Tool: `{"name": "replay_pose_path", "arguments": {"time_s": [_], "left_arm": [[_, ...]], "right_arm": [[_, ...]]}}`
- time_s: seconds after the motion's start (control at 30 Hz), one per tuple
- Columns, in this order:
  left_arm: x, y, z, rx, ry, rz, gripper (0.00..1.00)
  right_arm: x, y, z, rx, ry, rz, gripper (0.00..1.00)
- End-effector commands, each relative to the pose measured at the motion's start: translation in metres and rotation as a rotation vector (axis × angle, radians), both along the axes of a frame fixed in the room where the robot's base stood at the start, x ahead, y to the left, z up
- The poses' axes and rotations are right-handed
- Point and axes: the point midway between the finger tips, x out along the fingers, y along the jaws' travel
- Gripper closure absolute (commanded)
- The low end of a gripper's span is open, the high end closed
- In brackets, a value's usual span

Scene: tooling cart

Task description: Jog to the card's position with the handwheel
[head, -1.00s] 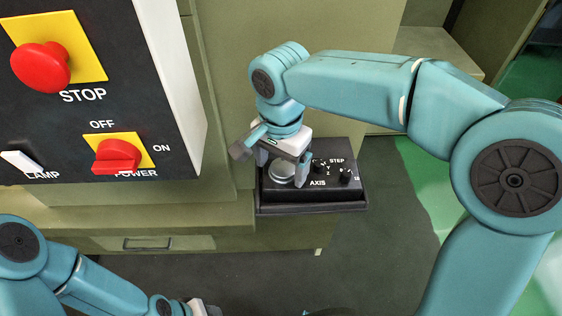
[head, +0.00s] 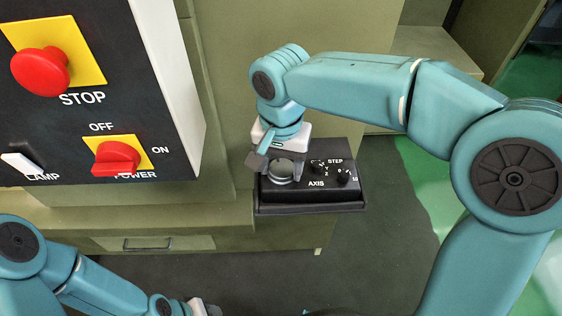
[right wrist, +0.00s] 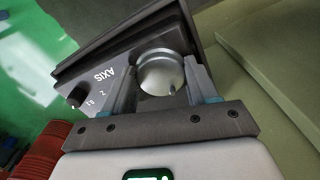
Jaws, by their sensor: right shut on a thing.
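The handwheel, a round silver dial (head: 281,168), sits at the left of the black pendant box (head: 318,191). It shows close up in the right wrist view (right wrist: 160,74), with a small grip on its face. My right gripper (head: 281,174) is over the box, its fingers on opposite sides of the dial; the wrist view shows the gripper (right wrist: 160,88) shut on it. The axis knob (head: 318,167) and step knob (head: 343,176) are to the right of the dial. My left gripper (head: 205,308) is cut off at the bottom edge. No card is readable in view.
A control panel with a red stop button (head: 40,69), a red power switch (head: 117,157) and a white lamp switch (head: 20,163) stands at the left. The pendant box rests on a black shelf (head: 312,208). A drawer (head: 155,243) is below.

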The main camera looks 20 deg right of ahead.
Motion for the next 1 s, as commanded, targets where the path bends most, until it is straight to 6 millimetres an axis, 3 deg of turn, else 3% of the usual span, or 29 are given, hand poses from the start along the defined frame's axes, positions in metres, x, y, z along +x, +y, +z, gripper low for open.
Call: {"name": "replay_pose_path", "arguments": {"time_s": [1.0], "left_arm": [[0.0, 0.0, 0.016, 0.0, 0.0, 0.0, 0.57]], "right_arm": [[0.0, -0.004, 0.002, 0.0, -0.003, 0.946, 0.72]]}}
